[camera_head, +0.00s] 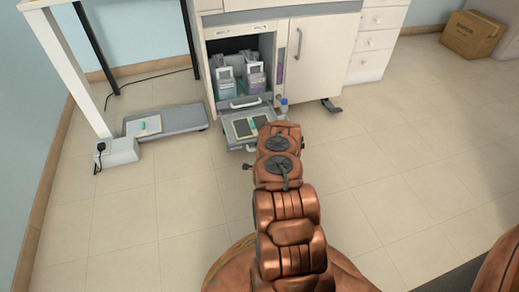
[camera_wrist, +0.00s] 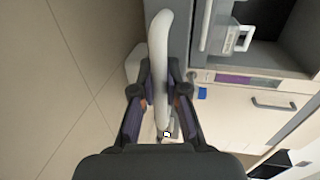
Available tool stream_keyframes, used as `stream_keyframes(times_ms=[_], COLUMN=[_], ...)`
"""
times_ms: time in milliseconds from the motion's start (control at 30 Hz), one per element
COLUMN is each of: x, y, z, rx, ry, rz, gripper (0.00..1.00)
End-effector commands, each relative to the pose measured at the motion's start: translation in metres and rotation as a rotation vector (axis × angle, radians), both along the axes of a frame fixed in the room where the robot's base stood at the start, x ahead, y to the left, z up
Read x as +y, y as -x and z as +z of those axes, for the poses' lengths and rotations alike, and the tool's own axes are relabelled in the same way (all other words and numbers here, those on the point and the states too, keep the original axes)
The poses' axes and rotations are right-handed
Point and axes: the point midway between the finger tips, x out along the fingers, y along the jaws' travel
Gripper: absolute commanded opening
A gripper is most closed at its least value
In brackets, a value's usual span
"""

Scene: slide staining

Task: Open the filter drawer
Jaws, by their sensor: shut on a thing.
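A low grey drawer (camera_head: 231,139) at the foot of the white cabinet stands pulled out in the head view. Dark flat panels in a light frame (camera_head: 242,128) and a small teal item lie in it. In the wrist view, my gripper (camera_wrist: 161,80) is shut on a white curved handle (camera_wrist: 159,28), which passes between the two fingers. In the head view my arm hides the gripper and the part of the drawer at its right. I cannot tell for sure from the wrist view which drawer the handle belongs to.
A grey platform (camera_head: 182,119) lies at left. Floor tiles in front are clear.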

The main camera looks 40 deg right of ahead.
Motion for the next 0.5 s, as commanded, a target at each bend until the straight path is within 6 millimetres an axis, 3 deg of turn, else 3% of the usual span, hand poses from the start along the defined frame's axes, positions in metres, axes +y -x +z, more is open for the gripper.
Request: stream_keyframes(times_ms=[67, 100, 333, 500], x=[-0.0051, -0.005, -0.002, -0.0014], y=[0.0033, 0.0032, 0.0013, 0.001], z=[0.0002, 0.0002, 0.0001, 0.0], rx=[0.001, 0.001, 0.001, 0.0], ry=[0.002, 0.002, 0.001, 0.001], rz=[-0.014, -0.013, -0.007, -0.005], gripper=[0.0, 0.15, 0.39, 0.39])
